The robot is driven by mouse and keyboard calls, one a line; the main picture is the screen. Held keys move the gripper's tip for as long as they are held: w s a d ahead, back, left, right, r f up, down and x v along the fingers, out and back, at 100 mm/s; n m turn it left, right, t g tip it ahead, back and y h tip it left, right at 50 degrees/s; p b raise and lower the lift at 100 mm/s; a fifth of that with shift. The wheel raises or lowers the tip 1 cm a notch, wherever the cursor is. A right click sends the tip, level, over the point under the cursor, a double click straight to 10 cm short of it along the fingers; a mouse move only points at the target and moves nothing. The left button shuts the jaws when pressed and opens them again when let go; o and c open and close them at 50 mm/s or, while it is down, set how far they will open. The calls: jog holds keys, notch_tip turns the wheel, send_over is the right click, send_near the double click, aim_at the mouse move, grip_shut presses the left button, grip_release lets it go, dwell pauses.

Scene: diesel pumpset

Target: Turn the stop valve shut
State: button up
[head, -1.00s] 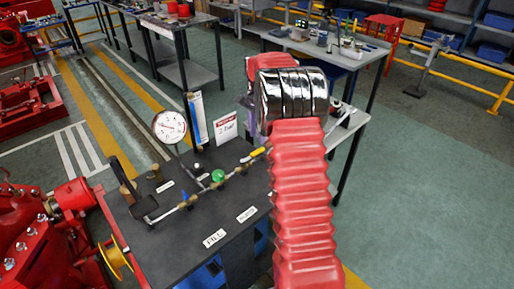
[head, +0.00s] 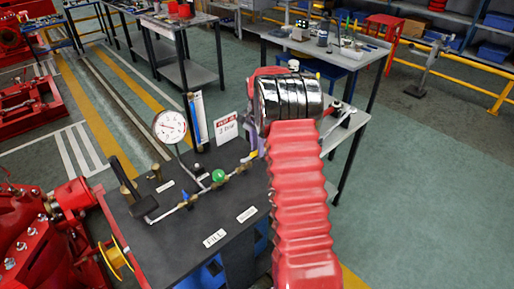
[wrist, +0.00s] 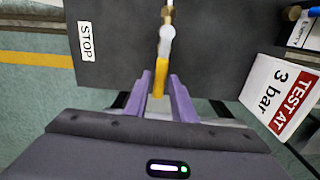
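The stop valve's yellow lever (wrist: 161,78) points toward my gripper in the wrist view, with a white and brass fitting (wrist: 167,30) beyond it. The STOP label (wrist: 86,41) lies to its left. My gripper (wrist: 161,80) has its two purple fingers on either side of the lever, with narrow gaps visible, so it looks open around it. In the head view, a short part of the yellow lever (head: 250,156) shows at the right end of the pipe line. My red-sleeved arm covers most of the gripper there.
On the dark bench top (head: 185,235) stand a pressure gauge (head: 169,127), a green knob (head: 218,175) and a black pump handle (head: 122,180). The TEST AT 3 bar sign (wrist: 280,92) stands close right of my gripper in the wrist view. Open floor lies right of the bench.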

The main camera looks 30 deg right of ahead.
grip_shut()
jog(key=shift+a, duration=0.1)
jog(key=shift+s+d, duration=0.1)
jog(key=shift+d, duration=0.15)
